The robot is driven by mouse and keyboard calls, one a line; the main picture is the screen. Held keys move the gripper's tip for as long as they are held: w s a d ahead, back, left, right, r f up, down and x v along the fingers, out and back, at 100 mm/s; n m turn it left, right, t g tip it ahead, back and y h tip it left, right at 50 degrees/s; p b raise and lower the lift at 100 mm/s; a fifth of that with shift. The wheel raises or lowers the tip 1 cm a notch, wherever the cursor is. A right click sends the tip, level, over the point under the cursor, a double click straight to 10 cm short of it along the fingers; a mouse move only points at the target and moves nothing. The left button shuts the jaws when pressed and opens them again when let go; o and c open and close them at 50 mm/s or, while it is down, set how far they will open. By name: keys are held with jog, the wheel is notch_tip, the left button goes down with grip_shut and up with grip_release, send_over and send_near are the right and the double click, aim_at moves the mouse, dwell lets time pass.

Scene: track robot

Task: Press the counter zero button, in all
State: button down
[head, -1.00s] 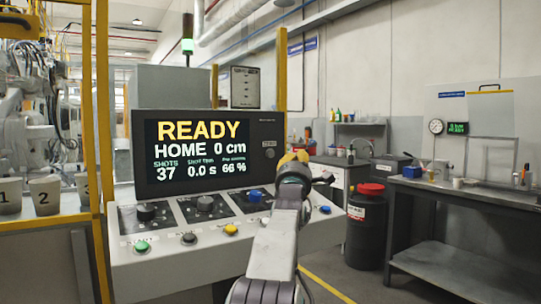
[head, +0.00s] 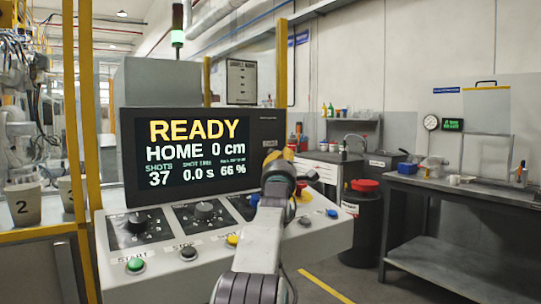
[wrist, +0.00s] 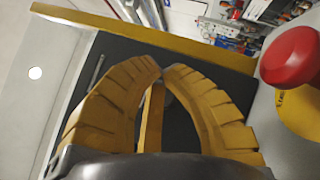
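The control console (head: 155,265) stands in front of me. Its screen (head: 195,148) reads READY, HOME 0 cm, SHOTS 37, 0.0 s, 66 %. Along the front are a green START button (head: 135,264), a dark STOP button (head: 188,252), a yellow button (head: 233,240), a dark button (head: 305,221) and a blue button (head: 332,213). I cannot read which is counter zero. My gripper (head: 281,157) is above the console's right part. In the wrist view its yellow fingers (wrist: 162,72) meet at the tips, empty. A red mushroom button (wrist: 291,57) is to their right, apart.
Dark knobs (head: 204,211) sit on the console top. Floor between console and bench is clear.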

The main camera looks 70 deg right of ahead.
jog(key=shift+w+d+p, duration=0.45)
jog(key=shift+w+d, duration=0.05)
jog(key=shift+w, duration=0.2)
dwell(2.5)
jog(key=shift+w+d+f, duration=0.15)
jog(key=shift+f, duration=0.05)
dwell(0.7)
jog(key=shift+f, duration=0.1)
jog(key=shift+s+a+f+b, duration=0.2)
jog(key=shift+s+a+b, duration=0.05)
jog(key=shift+b, duration=0.4)
jog(key=shift+s+a+b, duration=0.2)
jog(key=shift+b, duration=0.15)
jog(key=shift+a+r, duration=0.1)
jog(key=shift+s+r, duration=0.15)
jog(key=shift+r, duration=0.1)
jog(key=shift+a, duration=0.15)
